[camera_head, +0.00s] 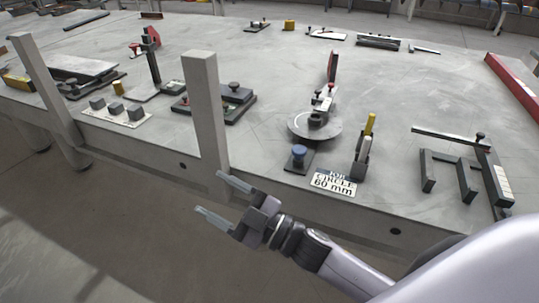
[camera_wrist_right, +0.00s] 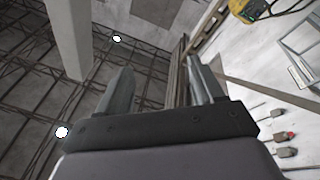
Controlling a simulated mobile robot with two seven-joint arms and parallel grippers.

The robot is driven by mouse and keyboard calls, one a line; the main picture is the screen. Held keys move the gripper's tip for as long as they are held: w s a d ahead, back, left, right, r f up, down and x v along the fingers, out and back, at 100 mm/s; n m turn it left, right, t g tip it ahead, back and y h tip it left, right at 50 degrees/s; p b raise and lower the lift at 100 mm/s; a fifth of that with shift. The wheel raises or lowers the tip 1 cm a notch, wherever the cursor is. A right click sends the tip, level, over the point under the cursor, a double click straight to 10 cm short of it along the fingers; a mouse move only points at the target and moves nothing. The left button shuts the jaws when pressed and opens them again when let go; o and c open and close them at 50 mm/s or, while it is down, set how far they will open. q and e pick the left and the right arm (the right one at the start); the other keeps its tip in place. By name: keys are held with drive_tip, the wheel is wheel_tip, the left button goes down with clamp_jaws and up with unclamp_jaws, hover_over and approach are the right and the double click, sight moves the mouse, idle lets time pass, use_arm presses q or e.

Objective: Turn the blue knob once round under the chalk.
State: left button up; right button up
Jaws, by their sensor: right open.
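The blue knob (camera_head: 298,152) stands on a small dark block at the front of the table. Behind it is a round grey disc (camera_head: 315,127) with a dark hub. A slide with red and dark knobs (camera_head: 323,98) reaches over the disc, and a red upright piece stands behind it. I cannot make out which part is the chalk. My right gripper (camera_head: 215,197) is open and empty, in front of the table edge, left of and nearer than the knob. Its two fingers also show apart in the right wrist view (camera_wrist_right: 160,85). My left gripper is not in view.
A grey post (camera_head: 205,115) rises at the table's front edge, close behind my right gripper. A sign reading "JOB CIRCLE 60 mm" (camera_head: 333,183) and a stand with a yellow-topped piece (camera_head: 364,145) are right of the knob. Dark brackets (camera_head: 465,180) stand farther right.

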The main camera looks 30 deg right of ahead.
drive_tip(key=a+r+n+g+y+b, duration=0.2)
drive_tip(key=a+r+n+g+y, duration=0.15)
drive_tip(key=n+g+y, duration=0.4)
drive_tip(key=n+g+h+b, duration=0.5)
drive_tip(key=n+h+b, duration=0.65)
drive_tip(key=h, duration=1.15)
approach(299, 149)
drive_tip(key=f+m+b, duration=0.1)
drive_tip(key=m, duration=0.1)
drive_tip(key=shift+y, duration=0.35)
drive_tip(key=x, duration=0.4)
drive_tip(key=b+x, duration=0.1)
drive_tip(key=x, duration=0.1)
drive_tip(key=shift+w+d+f, duration=0.15)
drive_tip(key=shift+d, duration=0.3)
drive_tip(key=shift+w+f, duration=0.2)
drive_tip(key=shift+f, duration=0.15)
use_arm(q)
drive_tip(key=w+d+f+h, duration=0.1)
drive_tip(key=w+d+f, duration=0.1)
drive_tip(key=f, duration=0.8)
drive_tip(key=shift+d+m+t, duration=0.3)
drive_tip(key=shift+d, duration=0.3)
use_arm(e)
drive_tip(key=c, duration=1.1)
